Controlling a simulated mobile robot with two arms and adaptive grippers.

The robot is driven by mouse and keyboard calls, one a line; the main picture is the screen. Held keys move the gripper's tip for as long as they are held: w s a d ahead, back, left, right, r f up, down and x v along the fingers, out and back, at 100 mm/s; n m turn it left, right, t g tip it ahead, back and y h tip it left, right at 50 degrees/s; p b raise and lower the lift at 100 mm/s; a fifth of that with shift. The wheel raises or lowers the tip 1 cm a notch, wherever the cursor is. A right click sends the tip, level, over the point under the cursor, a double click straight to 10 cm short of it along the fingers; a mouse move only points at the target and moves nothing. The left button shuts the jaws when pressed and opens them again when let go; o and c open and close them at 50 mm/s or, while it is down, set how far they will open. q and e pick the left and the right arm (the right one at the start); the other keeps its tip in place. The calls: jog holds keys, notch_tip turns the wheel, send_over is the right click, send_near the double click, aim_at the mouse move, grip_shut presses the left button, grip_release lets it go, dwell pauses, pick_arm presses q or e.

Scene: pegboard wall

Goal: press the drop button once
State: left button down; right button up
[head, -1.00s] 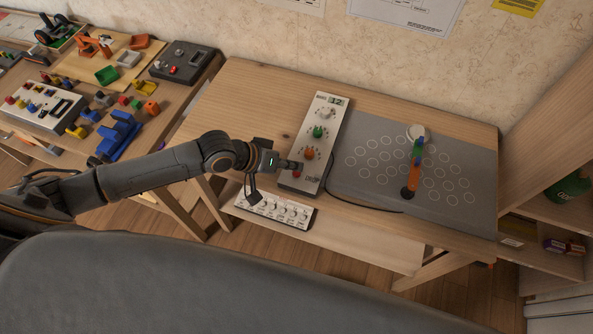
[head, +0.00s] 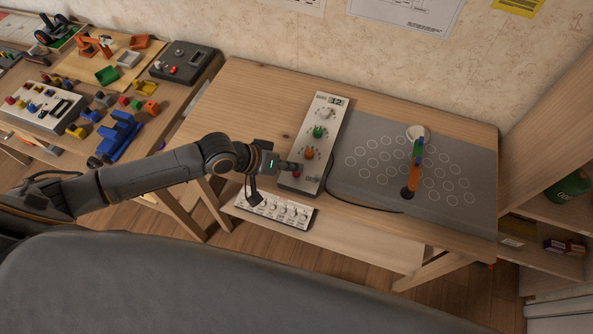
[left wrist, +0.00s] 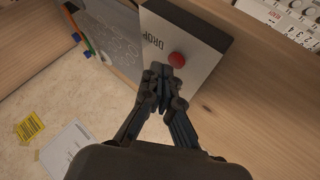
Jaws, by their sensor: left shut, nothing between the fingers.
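The control box (head: 322,135) is a pale panel with white, green and orange knobs and a small display at its far end. Its red drop button (left wrist: 177,60) shows in the left wrist view, beside the word DROP. In the head view the button (head: 297,175) is partly covered by my gripper. My left gripper (head: 294,168) is shut and empty, with its tips over the near end of the box. In the left wrist view the fingertips (left wrist: 160,70) are just beside the button; I cannot tell whether they touch it. My right gripper is not in view.
A grey board (head: 365,180) with printed circles and a colored arm (head: 414,165) lies right of the box. A white knob panel (head: 272,209) sits below the table's front edge. A cluttered second table (head: 175,100) stands at the left.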

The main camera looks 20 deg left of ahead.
aim_at(294, 174)
pick_arm(q)
jog(key=shift+f, duration=0.45)
dwell(0.8)
jog(key=shift+r+p, duration=0.75)
jog(key=shift+p, duration=0.1)
notch_tip(294, 174, up, 5)
jog(key=p, duration=0.5)
jog(key=shift+d, duration=0.1)
dwell(0.6)
